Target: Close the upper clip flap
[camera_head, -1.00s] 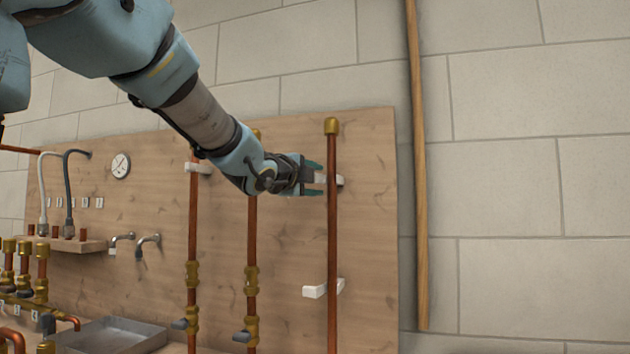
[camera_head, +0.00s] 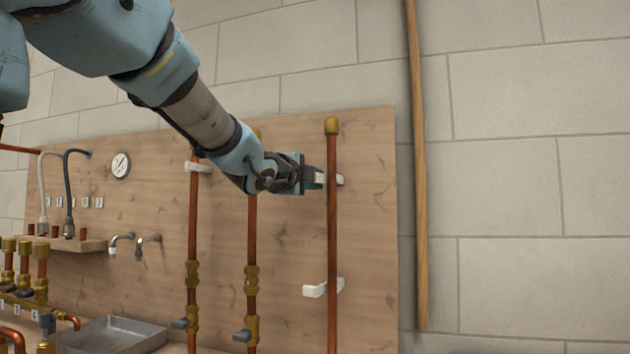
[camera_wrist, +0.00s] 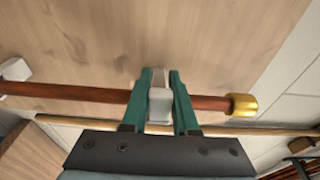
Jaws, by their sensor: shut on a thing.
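The upper clip (camera_head: 339,180) is a white clip on the wooden board, at the rightmost copper pipe (camera_head: 332,240) near its brass-capped top. In the wrist view the clip's pale flap (camera_wrist: 160,104) lies across the copper pipe (camera_wrist: 80,93), between my green fingers. My gripper (camera_head: 318,180) is at the upper clip, left of the pipe in the head view. It is shut on the flap, one finger on each side; it also shows in the wrist view (camera_wrist: 160,85). The clip's base is partly hidden by my fingers and the pipe.
The lower clip (camera_head: 315,290) sticks out white beside the same pipe. Two more copper pipes with valves (camera_head: 251,290) stand to the left. A metal tray (camera_head: 110,335) lies lower left. A wooden pole (camera_head: 417,200) stands against the wall right of the board.

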